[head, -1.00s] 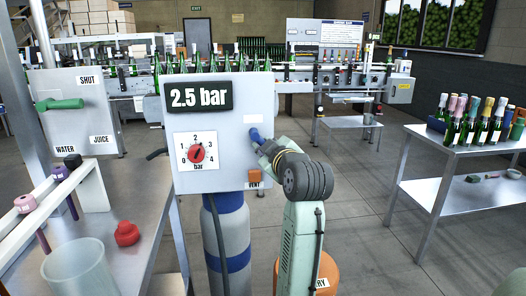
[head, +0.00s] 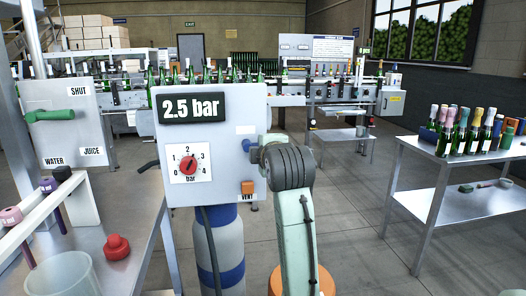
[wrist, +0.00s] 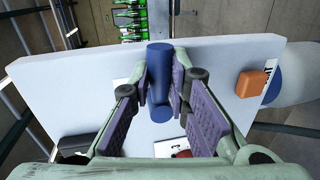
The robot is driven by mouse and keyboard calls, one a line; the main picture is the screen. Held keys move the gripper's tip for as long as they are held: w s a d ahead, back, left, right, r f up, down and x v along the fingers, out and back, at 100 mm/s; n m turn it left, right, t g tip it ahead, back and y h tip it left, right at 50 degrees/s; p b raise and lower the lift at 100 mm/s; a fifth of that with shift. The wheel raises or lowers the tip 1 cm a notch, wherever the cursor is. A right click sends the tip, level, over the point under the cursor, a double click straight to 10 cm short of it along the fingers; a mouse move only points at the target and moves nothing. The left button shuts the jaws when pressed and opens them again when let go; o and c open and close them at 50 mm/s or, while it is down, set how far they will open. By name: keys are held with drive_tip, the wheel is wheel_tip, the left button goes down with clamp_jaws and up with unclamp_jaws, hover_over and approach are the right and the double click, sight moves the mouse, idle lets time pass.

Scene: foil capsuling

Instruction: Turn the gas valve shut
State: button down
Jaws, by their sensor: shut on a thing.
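The blue gas valve handle (head: 246,145) is on the right side of the grey gauge panel (head: 212,120). In the wrist view the handle (wrist: 160,62) is a blue bar lying between the purple finger pads. My gripper (wrist: 162,84) is shut on it. In the head view my gripper (head: 256,153) is at the panel, mostly hidden by my wrist. The display (head: 194,107) reads 2.5 bar, and the red dial gauge (head: 188,163) is below it. A blue and grey gas cylinder (head: 220,250) stands under the panel.
An orange VENT button (head: 247,187) is just below the valve. A green handle (head: 55,115) is on the left panel. A red knob (head: 117,246) and clear beaker (head: 65,275) are on the left bench. A bottle table (head: 440,160) stands right, with open floor between.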

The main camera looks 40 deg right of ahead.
drive_tip(key=shift+r+n, duration=0.15)
drive_tip(key=shift+n, duration=0.15)
idle(0.4)
drive_tip(key=c, duration=1.5)
unclamp_jaws()
drive_tip(key=v, duration=1.2)
